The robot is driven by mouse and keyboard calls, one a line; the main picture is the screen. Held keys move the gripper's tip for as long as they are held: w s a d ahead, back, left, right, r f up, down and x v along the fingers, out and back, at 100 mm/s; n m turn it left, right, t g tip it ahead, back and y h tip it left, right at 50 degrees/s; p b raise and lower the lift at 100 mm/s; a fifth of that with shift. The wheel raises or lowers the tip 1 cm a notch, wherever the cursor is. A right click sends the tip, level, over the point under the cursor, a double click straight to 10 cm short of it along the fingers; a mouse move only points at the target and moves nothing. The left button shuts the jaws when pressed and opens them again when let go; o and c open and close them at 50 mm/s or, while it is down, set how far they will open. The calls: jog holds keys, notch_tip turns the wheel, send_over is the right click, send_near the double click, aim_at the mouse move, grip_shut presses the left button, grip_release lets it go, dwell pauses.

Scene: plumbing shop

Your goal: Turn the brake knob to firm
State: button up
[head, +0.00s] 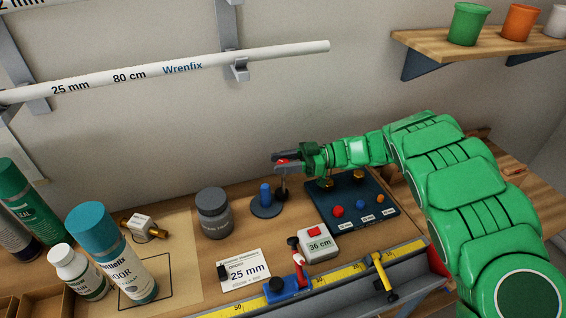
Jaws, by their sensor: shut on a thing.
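My gripper (285,161) reaches in from the right, above the back of the bench, with its grey fingers shut on a small red knob-like piece (282,161). The fingers hide most of it. A thin dark post (283,187) stands directly below the fingers; I cannot tell whether it carries the red piece. No lettering or mark for firm is readable here, so I cannot be sure that the red piece is the brake knob. A blue upright peg (265,193) on a round grey base stands just left of the post.
A dark board (330,195) with coloured balls lies below my arm. A grey jar (214,213), a "36 cm" box (318,242), a "25 mm" card (245,270) and a yellow rule (345,273) are nearby. Bottles (112,252) crowd the left. A white pipe (190,70) hangs above.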

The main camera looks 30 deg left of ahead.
jog(key=o, duration=0.9)
jog(key=shift+r, duration=0.15)
notch_tip(320, 180, up, 2)
jog(key=shift+r, duration=0.2)
jog(key=shift+s+d+r, duration=0.1)
jog(key=shift+r, duration=0.25)
jog(key=shift+s+d+r, duration=1.45)
jog(key=shift+s+r, duration=0.15)
jog(key=shift+s, duration=0.2)
jog(key=shift+s+d+r, duration=1.4)
jog(key=shift+s+r, duration=0.2)
jog(key=shift+s, duration=0.15)
jog(key=shift+s+d+r, duration=1.45)
jog(key=shift+s+r, duration=0.15)
jog(key=shift+s, duration=0.2)
